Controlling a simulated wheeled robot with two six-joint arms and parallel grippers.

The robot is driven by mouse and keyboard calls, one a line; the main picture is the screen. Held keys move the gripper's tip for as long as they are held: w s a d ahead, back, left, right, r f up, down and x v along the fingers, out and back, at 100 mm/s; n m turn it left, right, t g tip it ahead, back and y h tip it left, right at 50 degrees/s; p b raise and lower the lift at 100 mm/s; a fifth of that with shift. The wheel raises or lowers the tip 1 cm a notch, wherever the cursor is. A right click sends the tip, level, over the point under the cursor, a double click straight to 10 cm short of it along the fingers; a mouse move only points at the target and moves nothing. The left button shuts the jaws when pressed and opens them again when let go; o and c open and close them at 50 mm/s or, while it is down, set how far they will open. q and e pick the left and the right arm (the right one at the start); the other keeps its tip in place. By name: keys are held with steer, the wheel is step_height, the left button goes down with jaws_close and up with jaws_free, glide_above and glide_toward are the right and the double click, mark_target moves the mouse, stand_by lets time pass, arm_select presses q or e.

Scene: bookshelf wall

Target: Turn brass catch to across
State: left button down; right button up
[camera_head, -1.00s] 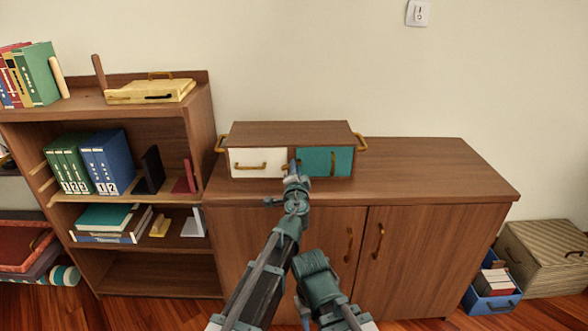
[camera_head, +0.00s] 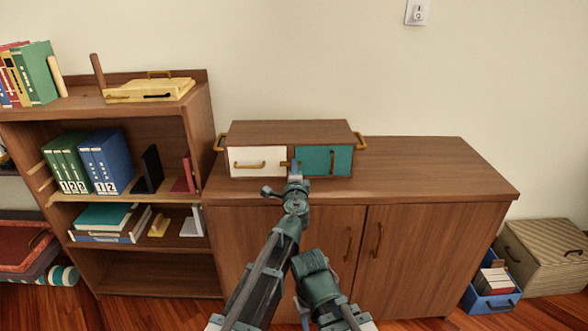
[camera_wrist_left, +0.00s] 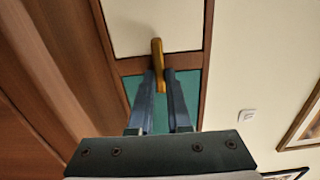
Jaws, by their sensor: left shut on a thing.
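The brass catch (camera_wrist_left: 157,48) sits on the front of a wooden box, between the white panel (camera_head: 258,161) and the teal panel (camera_head: 316,160). In the left wrist view it lies across the wooden divider, one end over the white panel and the other over the teal. My left gripper (camera_wrist_left: 160,76) is shut on the catch, its two blue-grey fingers on either side of the teal-side end. In the head view my left gripper (camera_head: 295,168) hides most of the catch. My right gripper is not in view.
The box (camera_head: 290,133) stands on a wooden cabinet (camera_head: 425,178) with clear top to the right. The white panel has a lengthwise brass handle, the teal an upright one. A bookshelf (camera_head: 203,115) with binders stands left; a blue crate (camera_head: 492,304) is on the floor at right.

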arm_select(q)
steer(key=c, duration=0.9)
jaws_free()
steer(key=shift+o, duration=0.2)
steer(key=shift+s, duration=0.1)
steer(key=s, duration=0.7)
steer(key=shift+s, duration=0.2)
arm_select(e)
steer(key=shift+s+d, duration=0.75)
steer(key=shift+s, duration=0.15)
arm_select(q)
steer(key=shift+d, duration=0.1)
